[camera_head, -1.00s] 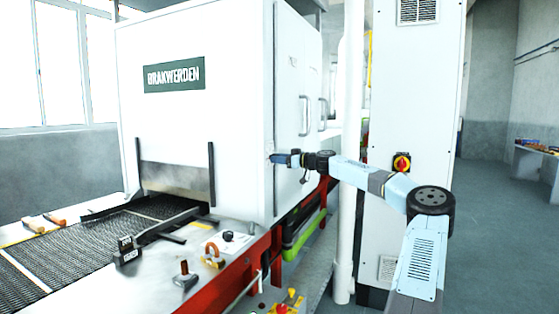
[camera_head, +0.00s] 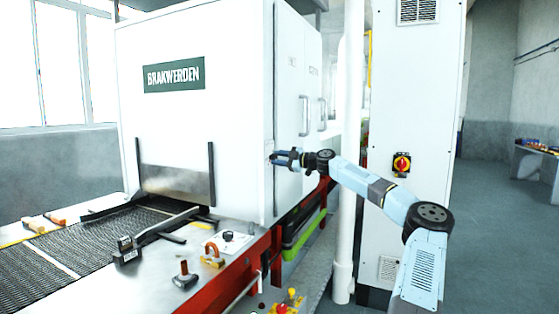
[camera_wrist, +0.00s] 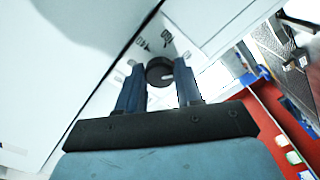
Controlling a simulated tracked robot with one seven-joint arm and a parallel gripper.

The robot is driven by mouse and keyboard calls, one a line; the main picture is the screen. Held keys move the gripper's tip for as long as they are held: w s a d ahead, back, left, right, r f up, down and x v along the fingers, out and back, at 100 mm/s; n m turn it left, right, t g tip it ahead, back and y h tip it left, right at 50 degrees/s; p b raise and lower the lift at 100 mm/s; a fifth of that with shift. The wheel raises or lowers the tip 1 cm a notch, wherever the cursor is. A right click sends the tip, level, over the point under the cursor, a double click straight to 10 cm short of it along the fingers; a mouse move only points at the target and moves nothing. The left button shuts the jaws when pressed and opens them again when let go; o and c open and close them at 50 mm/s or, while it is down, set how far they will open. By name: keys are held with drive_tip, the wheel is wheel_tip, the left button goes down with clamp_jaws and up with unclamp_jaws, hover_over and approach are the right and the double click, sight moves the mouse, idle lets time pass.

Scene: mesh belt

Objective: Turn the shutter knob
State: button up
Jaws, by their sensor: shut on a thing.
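The shutter knob (camera_wrist: 160,72) is a round black knob on a white plate with small dark symbols, seen between my fingers in the wrist view. A light mark shows on its right side. My gripper (camera_wrist: 159,80) is shut on it, with one blue finger on either side. In the head view my gripper (camera_head: 277,158) reaches to the right side of the white machine (camera_head: 230,130). The knob cannot be made out there. A brownish metal plate (camera_head: 175,183), perhaps the shutter, hangs in the opening over the mesh belt (camera_head: 75,245).
A white pipe (camera_head: 349,200) and a tall cabinet (camera_head: 410,110) with a red-yellow switch (camera_head: 401,164) stand right of the gripper, behind my arm. Door handles (camera_head: 305,115) lie beyond the gripper. A red frame and green bin (camera_head: 303,234) are below.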

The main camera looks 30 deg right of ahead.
drive_tip(key=shift+f+n, duration=0.2)
drive_tip(key=shift+n, duration=0.3)
drive_tip(key=o, duration=0.8)
drive_tip(key=shift+c, duration=0.2)
drive_tip(key=shift+o, duration=1.4)
drive_tip(key=shift+r, duration=0.1)
drive_tip(key=v, duration=1.3)
drive_tip(key=shift+s+d, duration=0.2)
drive_tip(key=shift+s, duration=0.05)
